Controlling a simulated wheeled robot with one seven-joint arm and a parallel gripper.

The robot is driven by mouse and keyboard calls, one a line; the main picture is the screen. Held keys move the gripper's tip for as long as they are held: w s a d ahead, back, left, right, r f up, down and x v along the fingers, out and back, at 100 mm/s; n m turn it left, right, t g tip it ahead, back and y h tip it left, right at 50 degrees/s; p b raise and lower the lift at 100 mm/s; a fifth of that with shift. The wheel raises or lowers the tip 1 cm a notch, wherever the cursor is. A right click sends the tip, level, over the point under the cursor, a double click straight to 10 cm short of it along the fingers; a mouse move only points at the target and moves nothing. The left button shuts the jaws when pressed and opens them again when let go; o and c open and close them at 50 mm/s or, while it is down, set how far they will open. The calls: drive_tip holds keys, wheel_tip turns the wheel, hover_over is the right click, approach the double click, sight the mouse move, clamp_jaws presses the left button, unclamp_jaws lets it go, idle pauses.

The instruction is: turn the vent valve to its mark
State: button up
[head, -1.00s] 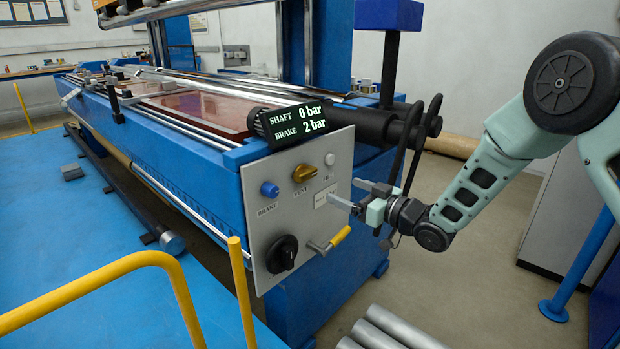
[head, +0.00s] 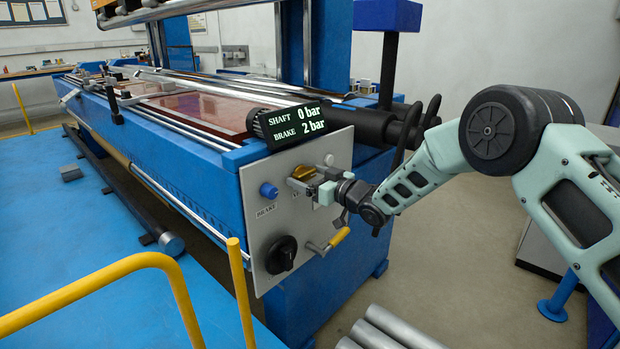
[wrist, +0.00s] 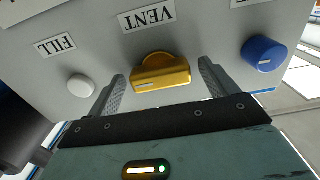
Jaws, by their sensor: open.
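The vent valve is a brass-yellow knob (wrist: 161,74) on the grey panel, beside the label VENT (wrist: 148,17). It shows in the wrist view between my two open fingers, with a visible gap on each side. In the head view the vent knob (head: 303,172) is partly covered by my gripper (head: 306,186), which is at the panel in front of it. A small pale line shows on the knob's near face in the wrist view. I cannot make out a separate mark on the panel.
A blue brake knob (head: 268,190) and a white fill button (wrist: 81,86) flank the valve. Below are a black rotary switch (head: 282,254) and a yellow-handled lever (head: 338,238). A display (head: 292,124) above reads shaft 0 bar, brake 2 bar. Yellow railings (head: 100,290) stand at the left.

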drive_tip(key=shift+c, duration=0.3)
drive_tip(key=c, duration=0.9)
drive_tip(key=shift+f+n+b, duration=0.1)
drive_tip(key=shift+n+b, duration=0.3)
drive_tip(key=shift+b, duration=0.1)
drive_tip(key=n+b, duration=0.2)
drive_tip(key=b, duration=0.1)
drive_tip(key=shift+f+n, duration=0.15)
drive_tip(key=shift+n, duration=0.25)
drive_tip(key=n+b, duration=0.5)
drive_tip(key=b, duration=0.1)
drive_tip(key=shift+n, duration=0.3)
drive_tip(key=n+b, duration=0.5)
drive_tip(key=shift+b, duration=0.35)
drive_tip(key=n+b, duration=0.3)
drive_tip(key=shift+n, duration=0.4)
drive_tip(key=shift+r, duration=0.2)
